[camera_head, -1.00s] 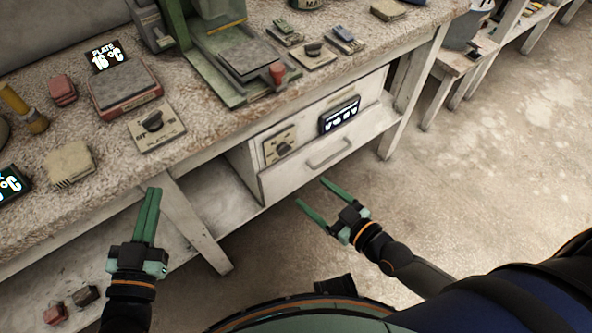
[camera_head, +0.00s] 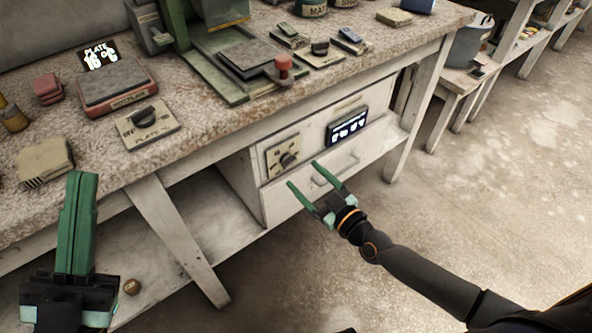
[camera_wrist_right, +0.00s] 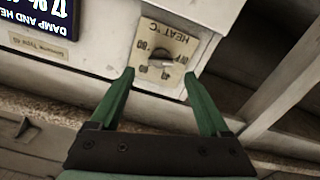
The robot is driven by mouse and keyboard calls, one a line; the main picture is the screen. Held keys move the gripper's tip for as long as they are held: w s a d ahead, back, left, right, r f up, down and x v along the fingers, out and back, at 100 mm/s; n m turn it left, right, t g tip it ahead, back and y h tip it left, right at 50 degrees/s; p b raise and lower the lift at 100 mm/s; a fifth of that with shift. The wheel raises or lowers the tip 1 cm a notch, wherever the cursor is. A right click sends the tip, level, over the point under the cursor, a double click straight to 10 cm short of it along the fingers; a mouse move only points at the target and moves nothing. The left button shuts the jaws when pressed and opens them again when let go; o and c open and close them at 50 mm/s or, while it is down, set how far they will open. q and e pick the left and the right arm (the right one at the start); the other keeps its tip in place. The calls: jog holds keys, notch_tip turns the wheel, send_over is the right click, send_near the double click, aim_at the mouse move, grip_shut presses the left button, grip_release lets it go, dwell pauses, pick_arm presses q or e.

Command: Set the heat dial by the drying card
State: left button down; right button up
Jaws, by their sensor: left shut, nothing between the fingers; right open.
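The heat dial (camera_head: 289,160) is a dark knob on a beige plate on the upper left of the white cabinet front. In the right wrist view the knob (camera_wrist_right: 162,60) sits on its plate marked HEAT °C, upside down. My right gripper (camera_head: 303,173) is open and empty in front of the cabinet, near the dial. In its wrist view its fingertips (camera_wrist_right: 158,75) appear on either side of the lower plate; I cannot tell whether they touch it. My left gripper (camera_head: 83,178) is shut and empty at the lower left. I cannot make out a drying card.
A dark display (camera_head: 347,125) is right of the dial, reading DAMP AND HEAT in the wrist view (camera_wrist_right: 40,16). A drawer handle (camera_head: 335,170) is below. On the bench stand a plate dial (camera_head: 147,122) and a hot plate (camera_head: 117,90). Floor is clear at right.

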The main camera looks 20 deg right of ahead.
aim_at(292, 164)
jog(key=shift+b+x, duration=0.35)
jog(key=shift+x, duration=1.85)
grip_shut()
